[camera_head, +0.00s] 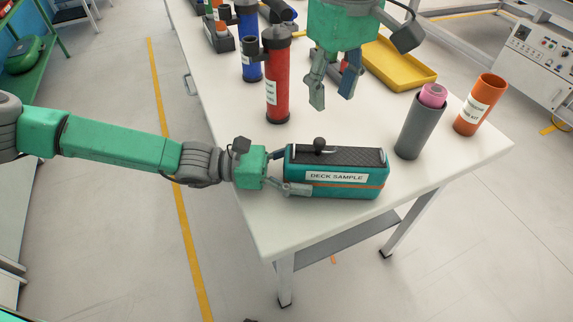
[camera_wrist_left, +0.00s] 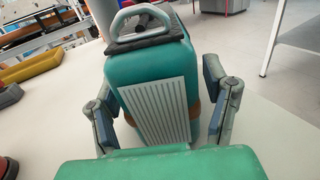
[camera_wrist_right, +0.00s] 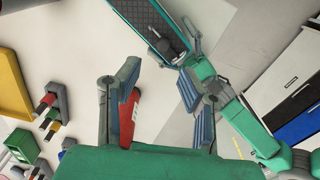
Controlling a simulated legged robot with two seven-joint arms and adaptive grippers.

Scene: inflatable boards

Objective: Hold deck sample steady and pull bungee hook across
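The deck sample (camera_head: 345,191), a teal block with an orange stripe and black textured top, lies at the table's near edge. On its top are a black knob (camera_head: 319,144) and, in the left wrist view, a grey metal loop (camera_wrist_left: 141,18); I cannot tell which is the bungee hook. My left gripper (camera_head: 285,173) has its fingers on both sides of the block's left end; whether they press on it is unclear. My right gripper (camera_head: 331,90) is open and empty, pointing down above the table behind the block. The deck sample also shows in the right wrist view (camera_wrist_right: 150,18).
A red cylinder (camera_head: 277,80) and a blue one (camera_head: 248,45) stand behind the block. A grey tube (camera_head: 416,128) with a pink roll and an orange tube (camera_head: 480,105) stand to its right. A yellow tray (camera_head: 400,65) lies farther back. The white table has free room behind the block.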

